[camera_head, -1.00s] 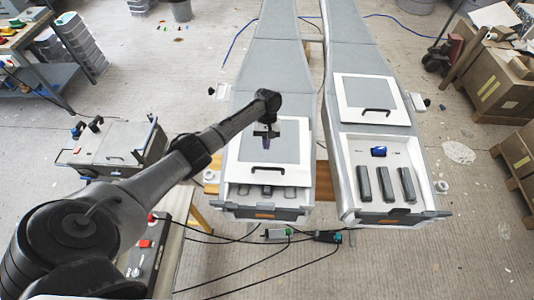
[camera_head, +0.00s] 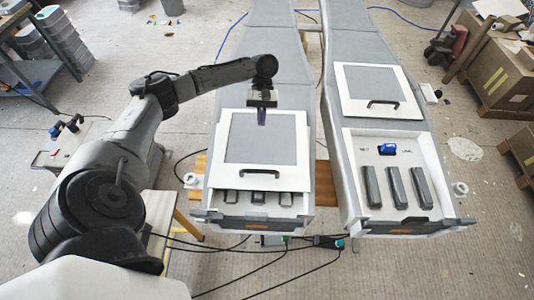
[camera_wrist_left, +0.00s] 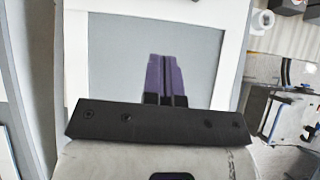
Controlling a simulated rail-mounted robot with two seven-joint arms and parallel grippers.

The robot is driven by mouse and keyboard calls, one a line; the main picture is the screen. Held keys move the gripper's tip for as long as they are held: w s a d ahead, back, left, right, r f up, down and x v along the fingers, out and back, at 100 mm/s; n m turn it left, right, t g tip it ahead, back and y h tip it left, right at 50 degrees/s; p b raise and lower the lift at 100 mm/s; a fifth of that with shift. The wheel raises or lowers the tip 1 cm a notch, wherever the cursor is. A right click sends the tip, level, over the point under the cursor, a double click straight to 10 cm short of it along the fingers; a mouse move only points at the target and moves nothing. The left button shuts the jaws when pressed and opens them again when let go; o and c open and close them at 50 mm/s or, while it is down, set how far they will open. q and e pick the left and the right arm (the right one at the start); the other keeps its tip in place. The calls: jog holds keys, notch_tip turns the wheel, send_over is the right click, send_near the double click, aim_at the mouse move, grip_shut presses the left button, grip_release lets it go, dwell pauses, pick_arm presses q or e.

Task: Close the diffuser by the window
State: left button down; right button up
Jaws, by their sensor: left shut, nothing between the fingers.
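Two grey moulds lie side by side, each with a white-framed lid and an open tray at its near end. The left lid (camera_head: 235,181) covers most of its tray; dark bars (camera_head: 257,197) show at its near edge. The right lid (camera_head: 352,107) sits back, leaving its tray (camera_head: 435,170) uncovered. No window shows, so I cannot tell which one is by it. My left gripper (camera_head: 261,120), with purple fingers, is shut and empty by the left lid's far edge; contact is unclear. In the left wrist view the fingers (camera_wrist_left: 165,75) overlap the lid's grey panel. My right gripper is not in view.
The right tray holds three dark bars (camera_head: 396,187) and a blue item (camera_head: 387,149). Cables and a small connector box (camera_head: 328,241) lie on the floor in front. Cardboard boxes on pallets (camera_head: 490,70) stand at the right; a shelf with grey tubs (camera_head: 62,35) stands at the left.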

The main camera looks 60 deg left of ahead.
pick_arm(q)
send_over(260, 161)
jog(key=f, duration=0.5)
jog(key=f+p, duration=0.1)
jog(key=f, duration=0.1)
jog(key=shift+w+a+f, duration=0.2)
jog(key=shift+w+f, duration=0.15)
jog(key=shift+f, duration=0.05)
jog(key=shift+s+d+f, duration=0.2)
jog(key=shift+s+d, duration=0.4)
jog(key=shift+d, duration=0.3)
jog(key=shift+s+d+f+p, duration=0.3)
jog(key=shift+s+d+p, duration=0.2)
jog(key=shift+d, duration=0.3)
